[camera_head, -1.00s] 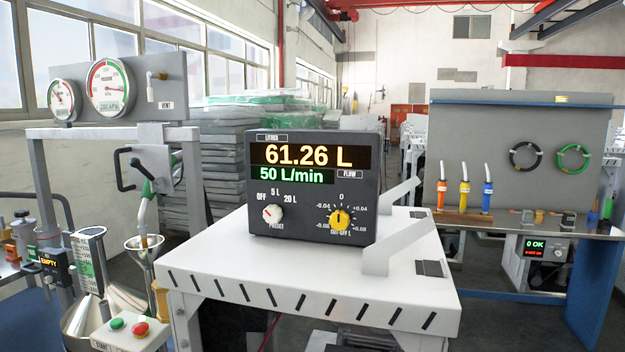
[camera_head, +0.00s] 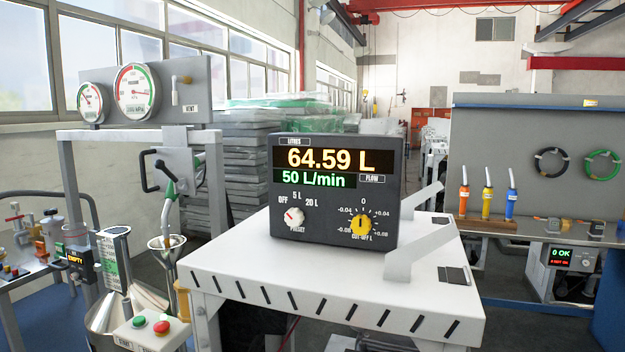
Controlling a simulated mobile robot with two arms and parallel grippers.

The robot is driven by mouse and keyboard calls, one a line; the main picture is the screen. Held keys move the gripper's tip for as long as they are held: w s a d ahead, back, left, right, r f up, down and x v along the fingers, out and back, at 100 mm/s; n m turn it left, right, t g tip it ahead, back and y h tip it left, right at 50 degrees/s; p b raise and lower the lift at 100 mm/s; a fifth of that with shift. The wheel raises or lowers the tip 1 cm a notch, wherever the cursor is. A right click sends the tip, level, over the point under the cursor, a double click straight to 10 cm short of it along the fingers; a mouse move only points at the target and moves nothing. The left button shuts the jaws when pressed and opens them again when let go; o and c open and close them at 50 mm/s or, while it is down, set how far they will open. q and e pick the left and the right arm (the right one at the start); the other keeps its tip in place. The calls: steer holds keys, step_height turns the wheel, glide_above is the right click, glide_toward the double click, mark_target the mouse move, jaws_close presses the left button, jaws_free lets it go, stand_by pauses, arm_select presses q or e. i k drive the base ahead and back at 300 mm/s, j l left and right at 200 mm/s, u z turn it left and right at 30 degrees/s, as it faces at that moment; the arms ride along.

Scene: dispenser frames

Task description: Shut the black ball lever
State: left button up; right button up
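No part that I can surely call the black ball lever stands out. The nozzle's spout points down into a metal funnel (camera_head: 167,244). A small dark knob (camera_head: 51,212) shows on the bench at the far left, too small to tell its kind. The display box (camera_head: 338,188) reads 64.59 L and 50 L/min. Neither of my grippers is in view.
A white slotted table (camera_head: 330,283) carries the display box. Green and red buttons (camera_head: 150,324) are at the lower left, beside a metal container (camera_head: 110,318). Two gauges (camera_head: 135,92) and a VENT valve (camera_head: 182,80) are on the panel above. A pegboard bench (camera_head: 530,145) stands right.

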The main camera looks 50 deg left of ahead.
mark_target(159, 164)
steer(key=u, duration=2.4)
